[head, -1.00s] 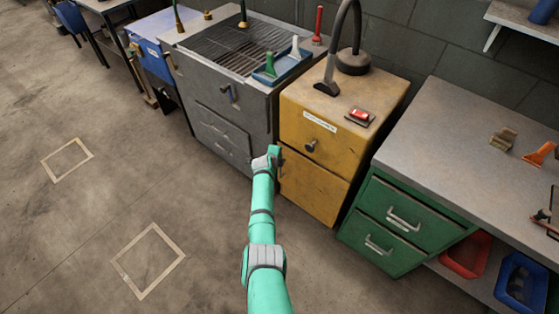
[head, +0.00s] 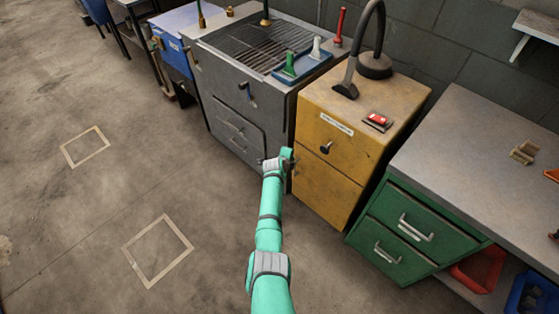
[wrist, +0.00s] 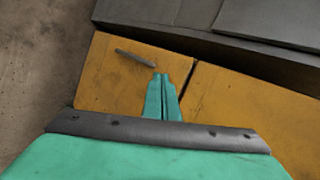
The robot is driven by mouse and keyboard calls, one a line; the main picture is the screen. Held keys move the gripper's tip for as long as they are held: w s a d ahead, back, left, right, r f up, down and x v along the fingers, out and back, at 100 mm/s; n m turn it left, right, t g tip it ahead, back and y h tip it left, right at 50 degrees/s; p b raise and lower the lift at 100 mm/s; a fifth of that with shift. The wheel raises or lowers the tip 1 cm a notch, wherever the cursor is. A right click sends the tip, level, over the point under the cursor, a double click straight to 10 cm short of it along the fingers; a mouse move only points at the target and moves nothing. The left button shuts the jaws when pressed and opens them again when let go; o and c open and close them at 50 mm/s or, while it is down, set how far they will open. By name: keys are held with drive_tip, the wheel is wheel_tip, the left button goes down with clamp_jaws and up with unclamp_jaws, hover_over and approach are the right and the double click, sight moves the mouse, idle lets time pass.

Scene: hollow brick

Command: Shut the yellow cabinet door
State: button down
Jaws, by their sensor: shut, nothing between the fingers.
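The yellow cabinet (head: 340,135) stands right of the grey unit in the head view. Its upper drawer front has a dark round knob (head: 326,148); its lower door (head: 326,195) looks flush or nearly so. My gripper (head: 288,158) is at the cabinet's left front edge, near the seam between drawer and door. In the wrist view my gripper (wrist: 161,76) is shut and empty in front of the yellow door (wrist: 105,85). A dark bar handle (wrist: 135,58) is just beyond the fingertips. I cannot tell whether they touch the door.
The grey unit (head: 240,125) with a grille top stands close on the left. A green drawer cabinet (head: 405,225) under a grey worktop stands on the right. A hose and a red-switched box (head: 377,120) rest on the yellow cabinet. The floor in front (head: 110,200) is clear.

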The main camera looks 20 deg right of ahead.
drive_tip(key=s+a+r, duration=0.3)
drive_tip(key=a+r, duration=0.4)
drive_tip(key=shift+s+a, duration=0.25)
drive_tip(key=shift+s, duration=0.05)
drive_tip(key=shift+f, duration=0.1)
